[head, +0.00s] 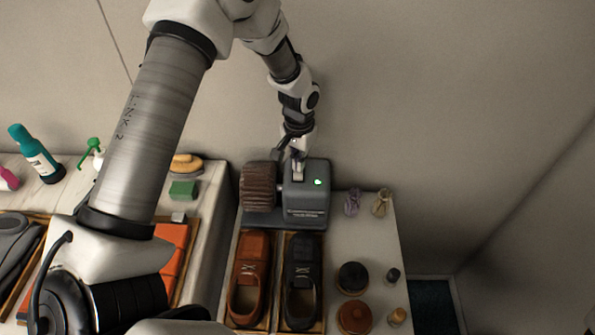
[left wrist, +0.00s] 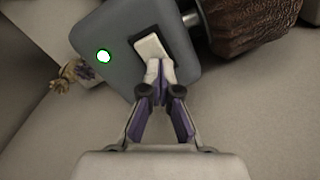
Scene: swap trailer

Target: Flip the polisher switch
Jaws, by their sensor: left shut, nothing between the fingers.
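The polisher (head: 306,199) is a grey box with a brown ribbed brush roller (head: 258,186) on its left side, standing at the back of the right-hand table. A green light (head: 318,182) is lit on its top, and it also shows in the left wrist view (left wrist: 104,56). The pale rocker switch (left wrist: 151,47) is on the same face. My left gripper (left wrist: 159,68) is shut and empty, its fingertips at the lower end of the switch. They look to be touching it, partly covering it. In the head view my left gripper (head: 298,166) is above the polisher. My right gripper is not in view.
A brown shoe (head: 248,279) and a black shoe (head: 299,281) lie in trays in front of the polisher. The left table holds a teal bottle (head: 36,154) and a green block (head: 183,190). A wall is close behind.

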